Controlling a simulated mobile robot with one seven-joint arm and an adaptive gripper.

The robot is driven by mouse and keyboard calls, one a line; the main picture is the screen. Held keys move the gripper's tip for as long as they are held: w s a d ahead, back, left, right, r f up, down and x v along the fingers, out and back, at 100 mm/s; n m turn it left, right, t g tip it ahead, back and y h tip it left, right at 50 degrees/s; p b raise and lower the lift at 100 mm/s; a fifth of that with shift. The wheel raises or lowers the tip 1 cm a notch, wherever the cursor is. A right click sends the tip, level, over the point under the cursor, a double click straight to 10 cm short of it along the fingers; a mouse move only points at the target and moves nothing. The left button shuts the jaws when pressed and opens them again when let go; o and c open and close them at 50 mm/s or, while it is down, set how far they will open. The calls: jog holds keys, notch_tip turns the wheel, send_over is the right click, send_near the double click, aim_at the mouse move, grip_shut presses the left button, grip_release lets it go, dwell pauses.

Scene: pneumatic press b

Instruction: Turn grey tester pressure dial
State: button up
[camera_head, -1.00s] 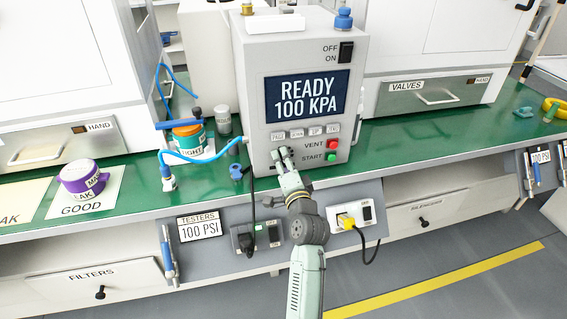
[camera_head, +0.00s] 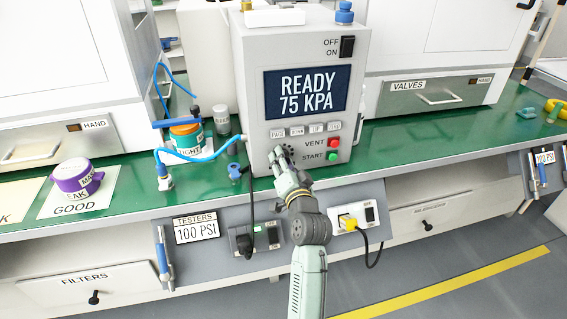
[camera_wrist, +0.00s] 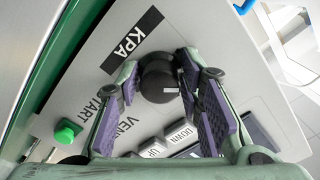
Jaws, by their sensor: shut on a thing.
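The grey tester (camera_head: 255,60) stands on the green bench, its screen (camera_head: 306,93) reading "READY 75 KPA". The pressure dial is a black knob with a white mark, labelled KPA, in the wrist view (camera_wrist: 159,78). My gripper (camera_head: 283,155) is at the lower left of the tester's front panel, with the dial mostly hidden behind it in the head view. In the wrist view my gripper (camera_wrist: 160,82) has its purple-padded fingers on both sides of the dial, shut on it.
Red VENT (camera_head: 334,143) and green START (camera_head: 332,156) buttons sit right of my gripper. A row of small buttons (camera_head: 297,131) is above it. A blue hose (camera_head: 200,158) and a black cable (camera_head: 251,200) run at the tester's left.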

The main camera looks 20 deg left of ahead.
dwell(0.3)
jog(key=o, duration=1.2)
jog(key=shift+c, duration=0.2)
jog(key=v, duration=1.2)
